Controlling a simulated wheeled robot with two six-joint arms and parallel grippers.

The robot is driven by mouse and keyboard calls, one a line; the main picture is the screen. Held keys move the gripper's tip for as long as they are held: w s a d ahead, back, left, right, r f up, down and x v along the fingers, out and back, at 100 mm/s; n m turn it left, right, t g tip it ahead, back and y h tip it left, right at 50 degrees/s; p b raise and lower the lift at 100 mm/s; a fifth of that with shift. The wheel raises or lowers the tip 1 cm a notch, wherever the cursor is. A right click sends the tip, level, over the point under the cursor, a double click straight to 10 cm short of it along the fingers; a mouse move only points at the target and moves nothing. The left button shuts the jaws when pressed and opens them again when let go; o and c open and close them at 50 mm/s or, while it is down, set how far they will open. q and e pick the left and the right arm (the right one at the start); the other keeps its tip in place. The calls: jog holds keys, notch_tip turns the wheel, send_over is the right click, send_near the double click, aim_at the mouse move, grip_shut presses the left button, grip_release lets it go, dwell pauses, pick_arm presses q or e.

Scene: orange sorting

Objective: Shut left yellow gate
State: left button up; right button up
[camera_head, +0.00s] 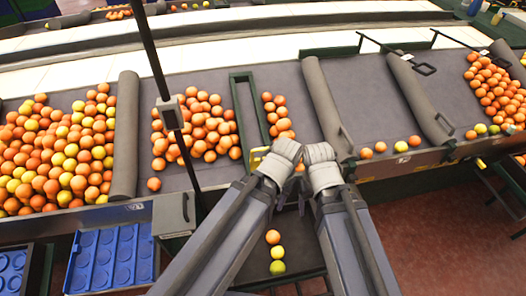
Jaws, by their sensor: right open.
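A small yellow part (258,156), which looks like the left yellow gate, shows at the belt's front edge, at the foot of a dark green frame (237,120). My left arm's wrist end (280,160) is right beside it and covers part of it; I cannot tell whether they touch. My right gripper (322,168) is just right of the left one, at the belt's front edge. It is open, its fingertips mostly hidden behind the wrist.
Oranges and yellow fruit (60,150) lie on the belt at left, with more oranges (205,125) nearer the middle. Grey padded dividers (125,135) cross the belt. Three fruits (277,252) lie below between my arms. A blue tray (112,258) stands front left. A dark post (155,60) rises left of centre.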

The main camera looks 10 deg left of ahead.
dwell(0.4)
pick_arm(q)
jog(key=m+t+p, duration=0.2)
jog(key=m+p, duration=0.8)
send_near(265, 149)
jog(key=f+b, duration=0.2)
jog(key=w+f+b, duration=0.1)
jog(key=f+b, duration=0.2)
jog(key=a+f+b, duration=0.1)
jog(key=f+b, duration=0.1)
jog(key=b, duration=0.1)
jog(key=shift+w+f, duration=0.25)
jog(key=shift+f, duration=0.15)
jog(key=shift+r, duration=0.1)
grip_shut()
